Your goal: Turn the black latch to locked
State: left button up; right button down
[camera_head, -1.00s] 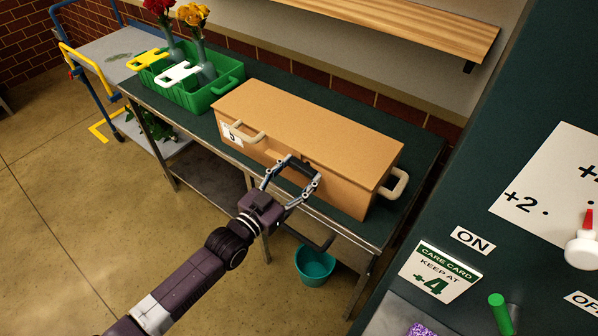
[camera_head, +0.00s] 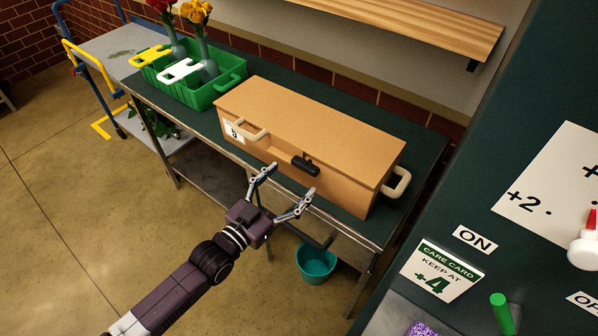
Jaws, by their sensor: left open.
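The black latch (camera_head: 305,166) sits on the front face of the long tan box (camera_head: 310,122), near the lid's edge. It lies lengthwise, roughly along the box front with a slight slope. I cannot read any lock marking beside it. My left gripper (camera_head: 287,185) is open and empty in front of the box, with its two fingers spread just short of the latch and apart from it. The latch now shows clear of the fingers. My right gripper is not in view.
The box has pale handles (camera_head: 397,182) and stands on a dark green table (camera_head: 424,150). A green crate (camera_head: 208,92) with flowers is at the left. A teal bucket (camera_head: 316,263) is on the floor. A green panel (camera_head: 500,160) stands at the right.

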pick_arm(q)
jog(key=v, duration=0.7)
jog(key=shift+s+a+r, duration=0.1)
jog(key=s+a+f+n+g+y, duration=0.1)
jog(key=s+a+f+g+y, duration=0.2)
jog(key=f, duration=0.8)
jog(key=s+a+f+n+g+y, duration=0.1)
jog(key=s+a+f+n+y, duration=0.15)
jog(key=a+f, duration=0.6)
jog(key=s+a+f+n+g+y, duration=0.1)
jog(key=s+a+f+y, duration=0.15)
jog(key=f, duration=1.15)
jog(key=s+f+g, duration=0.3)
jog(key=s+f, duration=0.3)
jog(key=s, duration=0.5)
jog(key=s+a+f+n+g+y, duration=0.1)
jog(key=s+f+g, duration=0.2)
jog(key=s+f, duration=0.3)
jog(key=s+f+g+y, duration=0.1)
jog(key=s+f, duration=0.5)
jog(key=s, duration=1)
jog(key=shift+s+a+f+g, duration=0.15)
jog(key=shift+s+a+g, duration=0.2)
jog(key=shift+g, duration=0.55)
jog(key=shift+n, duration=0.25)
